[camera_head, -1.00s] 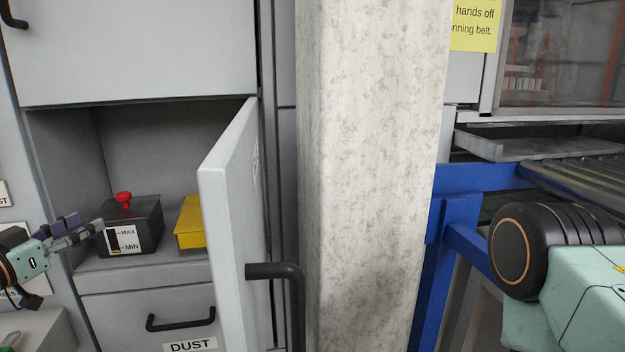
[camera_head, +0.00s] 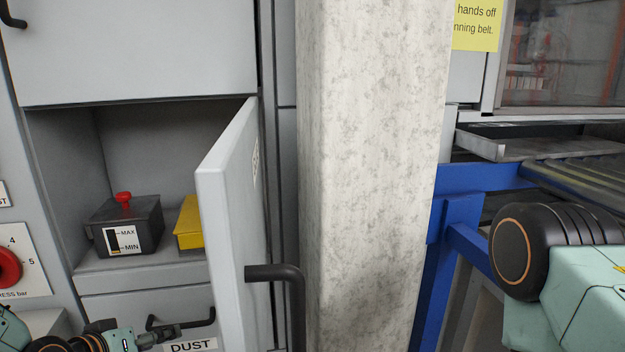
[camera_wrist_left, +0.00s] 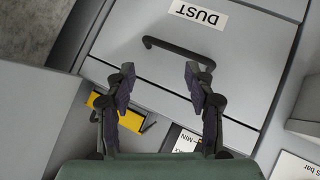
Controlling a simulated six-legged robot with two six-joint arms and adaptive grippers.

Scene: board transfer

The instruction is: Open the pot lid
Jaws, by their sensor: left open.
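The pot is a dark grey box (camera_head: 145,215) with a red knob on its lid (camera_head: 123,197) and a white MAX/MIN label. It stands upright on the cabinet shelf with the lid on. My left gripper (camera_head: 172,334) is low, below the shelf and in front of the DUST drawer, apart from the pot. In the left wrist view my left gripper (camera_wrist_left: 160,75) is open and empty, with the drawer's black handle (camera_wrist_left: 178,50) beyond its fingertips. Part of the pot's label (camera_wrist_left: 188,142) shows between gripper and lower edge. My right gripper is out of view.
A yellow box (camera_head: 189,228) stands right of the pot, partly behind the open cabinet door (camera_head: 228,230). The DUST drawer (camera_head: 110,305) is shut below the shelf. A red dial (camera_head: 8,268) is at the left. A concrete pillar (camera_head: 370,170) stands right of the door.

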